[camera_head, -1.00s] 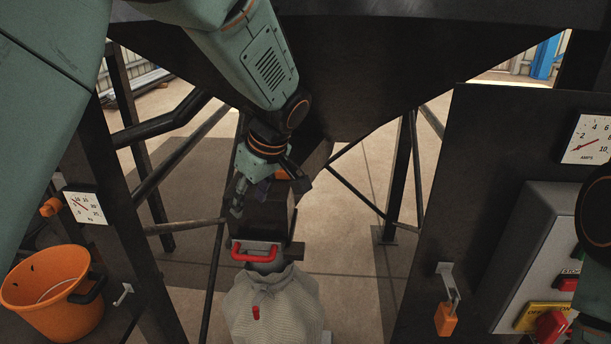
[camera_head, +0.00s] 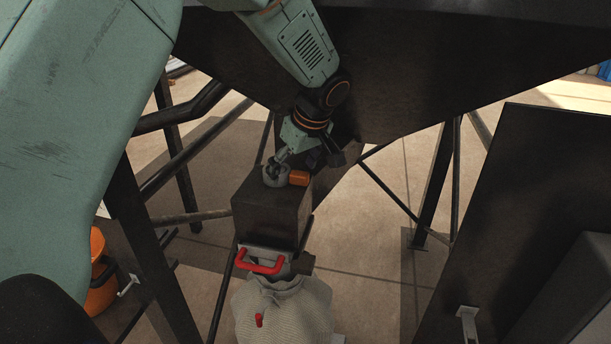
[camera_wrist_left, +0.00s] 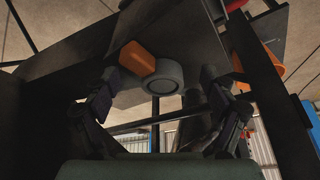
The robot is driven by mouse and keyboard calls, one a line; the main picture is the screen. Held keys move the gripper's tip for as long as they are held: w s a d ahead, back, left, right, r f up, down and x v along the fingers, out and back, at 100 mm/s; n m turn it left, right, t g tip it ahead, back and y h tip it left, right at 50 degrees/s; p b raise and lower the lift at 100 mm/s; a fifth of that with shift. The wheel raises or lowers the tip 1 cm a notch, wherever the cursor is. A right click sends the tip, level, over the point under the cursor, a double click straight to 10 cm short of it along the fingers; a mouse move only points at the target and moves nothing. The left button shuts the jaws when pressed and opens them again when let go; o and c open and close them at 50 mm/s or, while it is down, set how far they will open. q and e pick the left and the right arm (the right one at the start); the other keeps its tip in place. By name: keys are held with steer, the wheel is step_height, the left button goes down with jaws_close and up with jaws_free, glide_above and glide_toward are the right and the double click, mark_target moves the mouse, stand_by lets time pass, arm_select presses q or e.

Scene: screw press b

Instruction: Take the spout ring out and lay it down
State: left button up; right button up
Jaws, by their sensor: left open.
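The spout ring (camera_head: 276,177) is a grey ring with an orange tab (camera_head: 299,178), on top of the dark spout box (camera_head: 270,212). My left gripper (camera_head: 306,161) is open over it, one finger close to the ring and the other off to the right. Contact cannot be told in the head view. In the left wrist view the ring (camera_wrist_left: 164,77) and its orange tab (camera_wrist_left: 138,58) show beyond the open fingers of the gripper (camera_wrist_left: 163,108), with nothing held between them. My right gripper is not in view.
A red handle (camera_head: 261,264) is on the spout front, above a pale sack (camera_head: 285,310). The dark hopper (camera_head: 420,75) slopes down close behind my left gripper. Dark frame legs (camera_head: 436,185) stand around. An orange bucket (camera_head: 98,285) is partly hidden at left.

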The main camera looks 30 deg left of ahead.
arm_select(q)
steer(key=a, duration=0.2)
steer(key=w+a, duration=0.1)
steer(key=a, duration=0.1)
steer(key=shift+r+p, duration=0.2)
steer(key=shift+p, duration=0.2)
steer(key=x, duration=0.3)
steer(key=shift+w+a+f, duration=0.1)
steer(key=shift+a, duration=0.1)
steer(key=shift+d, duration=0.15)
steer(key=shift+d, duration=0.1)
steer(key=shift+c, duration=0.3)
steer(key=c, duration=1.3)
steer(key=shift+r+p, duration=0.95)
steer(key=shift+r, duration=0.55)
